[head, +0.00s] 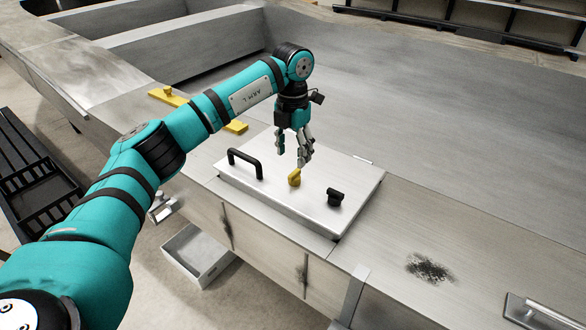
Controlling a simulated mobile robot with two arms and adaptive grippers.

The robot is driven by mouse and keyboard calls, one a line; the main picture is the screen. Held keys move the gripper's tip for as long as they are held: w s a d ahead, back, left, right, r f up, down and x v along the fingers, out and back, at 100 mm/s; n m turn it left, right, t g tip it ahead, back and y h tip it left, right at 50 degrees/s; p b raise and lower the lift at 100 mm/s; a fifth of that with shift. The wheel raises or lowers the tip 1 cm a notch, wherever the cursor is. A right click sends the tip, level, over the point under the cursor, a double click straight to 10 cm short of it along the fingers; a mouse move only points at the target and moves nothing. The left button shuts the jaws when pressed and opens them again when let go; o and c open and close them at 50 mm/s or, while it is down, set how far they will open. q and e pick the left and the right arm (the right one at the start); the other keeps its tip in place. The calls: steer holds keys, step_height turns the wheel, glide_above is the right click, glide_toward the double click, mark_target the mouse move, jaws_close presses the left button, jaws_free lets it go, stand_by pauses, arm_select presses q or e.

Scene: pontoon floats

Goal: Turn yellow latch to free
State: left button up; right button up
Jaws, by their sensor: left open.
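The yellow latch (295,177) is a small knob on top of a pale metal hatch lid (315,205), near the lid's middle. My left gripper (292,160) points down just above and behind the latch, with its fingers apart. The gripper holds nothing that I can see. A black handle (245,163) stands on the left of the lid, and a black knob (335,197) on its right. My right gripper is not in view.
A yellow fitting (168,96) lies on the deck behind my left arm, with another yellow piece (236,127) nearer the lid. An open grey box (197,256) sits on the floor below. A black rack (30,175) stands left.

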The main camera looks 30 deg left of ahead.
mark_target(293, 173)
arm_select(q)
step_height(293, 173, down, 6)
steer(key=shift+d+p, duration=0.1)
steer(key=shift+p, duration=0.9)
steer(key=shift+f, duration=0.75)
jaws_close()
